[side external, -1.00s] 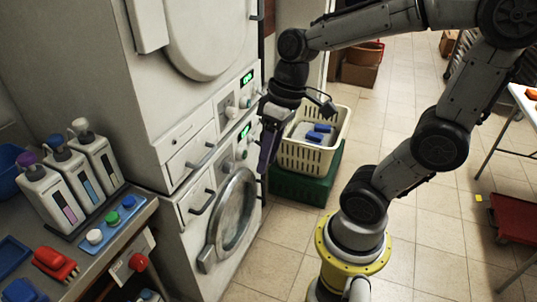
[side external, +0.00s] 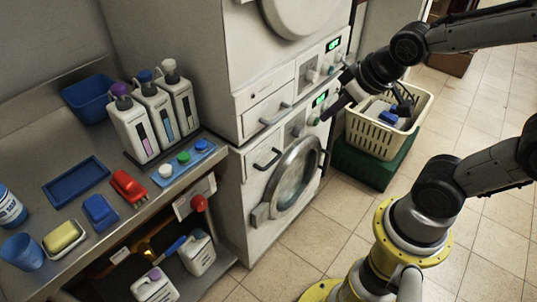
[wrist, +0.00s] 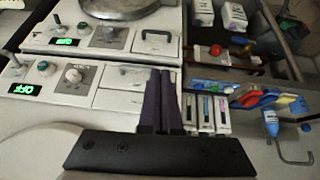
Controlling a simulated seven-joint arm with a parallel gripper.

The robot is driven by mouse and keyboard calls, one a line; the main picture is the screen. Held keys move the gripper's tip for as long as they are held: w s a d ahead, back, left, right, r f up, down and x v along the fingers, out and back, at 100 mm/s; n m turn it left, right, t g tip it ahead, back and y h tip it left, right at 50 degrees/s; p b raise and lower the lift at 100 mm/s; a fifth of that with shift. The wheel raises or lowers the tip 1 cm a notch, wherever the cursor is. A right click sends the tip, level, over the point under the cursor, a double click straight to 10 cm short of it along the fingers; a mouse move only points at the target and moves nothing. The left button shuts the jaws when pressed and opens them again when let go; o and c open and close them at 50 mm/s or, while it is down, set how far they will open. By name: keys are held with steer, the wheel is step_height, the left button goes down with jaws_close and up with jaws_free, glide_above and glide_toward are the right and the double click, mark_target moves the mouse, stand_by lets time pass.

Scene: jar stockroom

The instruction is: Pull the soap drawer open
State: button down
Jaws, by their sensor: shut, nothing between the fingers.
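Two white machines are stacked. The lower machine's drawer (side external: 260,170) sits left of its knob and green display, with a dark bar handle (side external: 268,160); its front looks closed. In the wrist view that drawer (wrist: 156,46) is at top centre, handle visible. The upper machine has a similar drawer (side external: 266,116) with a grey handle, also seemingly closed. I cannot tell which is the soap drawer. My gripper (side external: 326,117) is shut and empty, in front of the panels, right of both handles and apart from them. Its dark fingers (wrist: 168,72) lie together in the wrist view.
A round door (side external: 292,168) is below the lower panel. A cream basket (side external: 412,125) on a green crate (side external: 365,165) stands right of the machines. The left counter holds pump bottles (side external: 155,112), a blue tray (side external: 76,182) and brushes. The tiled floor in front is open.

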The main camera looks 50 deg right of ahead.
steer(key=shift+w+d+f+t+y, duration=0.15)
steer(key=shift+w+d+f+t, duration=0.2)
steer(key=shift+w+f, duration=3.4)
steer(key=shift+w+d+f+t+y, duration=0.1)
steer(key=shift+w+d+f+t, duration=0.25)
steer(key=shift+w+f, duration=3.4)
steer(key=shift+w+d+f+t+y, duration=0.25)
steer(key=shift+w+f, duration=1.25)
steer(key=shift+f, duration=4.5)
steer(key=shift+s, duration=0.1)
steer(key=s, duration=1.6)
steer(key=shift+s, duration=0.25)
